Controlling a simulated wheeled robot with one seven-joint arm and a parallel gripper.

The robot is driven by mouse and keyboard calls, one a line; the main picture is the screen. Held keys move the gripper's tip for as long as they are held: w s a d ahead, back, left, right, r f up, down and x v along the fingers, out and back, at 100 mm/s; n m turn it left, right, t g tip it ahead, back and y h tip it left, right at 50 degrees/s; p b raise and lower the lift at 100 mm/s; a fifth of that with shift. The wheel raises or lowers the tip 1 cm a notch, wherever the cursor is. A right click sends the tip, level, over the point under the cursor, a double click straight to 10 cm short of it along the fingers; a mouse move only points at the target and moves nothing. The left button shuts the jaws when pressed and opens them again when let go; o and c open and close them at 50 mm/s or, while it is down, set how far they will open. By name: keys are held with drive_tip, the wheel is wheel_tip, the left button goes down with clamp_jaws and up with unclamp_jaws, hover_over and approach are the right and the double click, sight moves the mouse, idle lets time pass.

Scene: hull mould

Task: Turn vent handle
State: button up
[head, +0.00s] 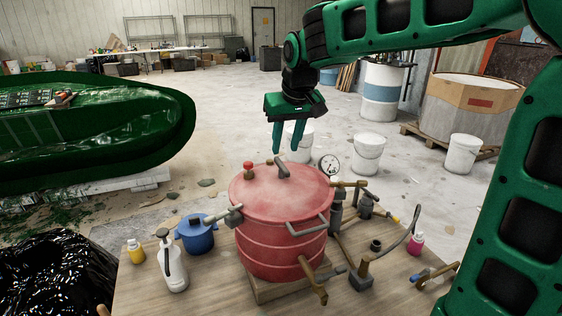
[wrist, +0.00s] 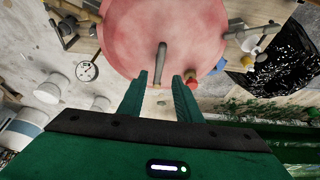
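A red pressure pot (head: 282,225) stands on a wooden table. A grey-brown lever-like handle (head: 282,168) sits on its lid, tilted, and also shows in the wrist view (wrist: 161,54). A red-topped valve (head: 248,170) stands left of it on the lid; in the wrist view the red part (wrist: 191,77) is near the right finger. I cannot tell for certain which fitting is the vent handle. My gripper (head: 285,150) points down above the lid, fingers apart, with nothing between them. In the wrist view the lever lies beyond the gap between my fingertips (wrist: 160,77), apart from them.
A round gauge (head: 328,165) and brass pipes (head: 350,184) stick out right of the pot. A black bag (head: 55,270) is at left.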

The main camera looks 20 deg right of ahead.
sight(282, 164)
drive_tip(key=x, duration=0.7)
drive_tip(key=shift+c, duration=0.3)
clamp_jaws()
